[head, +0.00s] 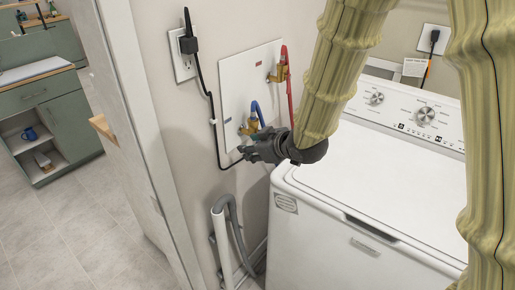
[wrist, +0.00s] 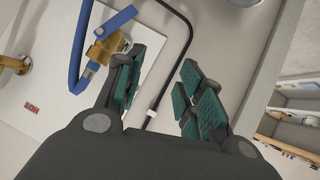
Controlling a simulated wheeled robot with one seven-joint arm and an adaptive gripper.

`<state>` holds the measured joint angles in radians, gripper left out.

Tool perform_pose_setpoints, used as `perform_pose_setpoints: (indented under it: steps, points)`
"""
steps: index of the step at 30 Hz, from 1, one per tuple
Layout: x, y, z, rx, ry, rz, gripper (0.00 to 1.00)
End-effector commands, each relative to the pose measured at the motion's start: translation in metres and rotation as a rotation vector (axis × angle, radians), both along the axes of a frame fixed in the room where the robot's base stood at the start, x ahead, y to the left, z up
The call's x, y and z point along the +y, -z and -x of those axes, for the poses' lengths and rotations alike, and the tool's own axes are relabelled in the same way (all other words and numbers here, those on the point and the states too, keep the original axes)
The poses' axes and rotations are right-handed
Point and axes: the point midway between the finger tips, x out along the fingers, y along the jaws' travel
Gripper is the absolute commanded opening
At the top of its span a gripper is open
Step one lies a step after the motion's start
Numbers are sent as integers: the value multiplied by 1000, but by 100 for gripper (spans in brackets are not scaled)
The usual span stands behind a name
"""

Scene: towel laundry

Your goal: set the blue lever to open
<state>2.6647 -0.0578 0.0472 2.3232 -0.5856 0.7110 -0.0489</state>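The blue lever (wrist: 116,22) is a flat bar on a brass valve (wrist: 106,46), at the upper left of the wrist view. In the head view this brass valve (head: 249,127) sits low on a white wall panel (head: 235,85), with a blue hose beside it. My gripper (head: 245,152) is just below that valve in the head view. In the wrist view my gripper (wrist: 168,62) is open, with its teal pads apart. The lever lies beyond the left finger, not between the fingers. The left finger appears close to the valve; contact cannot be told.
A black cord (wrist: 184,45) runs down the wall and shows between my fingers. A second brass valve (head: 278,74) with a red hose (head: 288,90) is higher right on the panel. A white washer (head: 385,180) stands right; a grey drain hose (head: 235,235) hangs below.

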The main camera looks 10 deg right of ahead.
Motion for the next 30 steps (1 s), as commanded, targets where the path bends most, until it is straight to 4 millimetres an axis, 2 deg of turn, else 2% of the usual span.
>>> perform_pose_setpoints:
  steps: [3,7,12,18,23,30]
  points:
    - [-23,0,-24,5,0,-153,38]
    - [-51,4,-39,43,-14,-314,38]
    - [-86,15,-42,136,-44,-491,38]
    - [-112,26,-35,231,-65,-599,38]
    - [-114,30,-35,256,-70,-619,38]
    - [-93,39,-51,255,-71,-619,38]
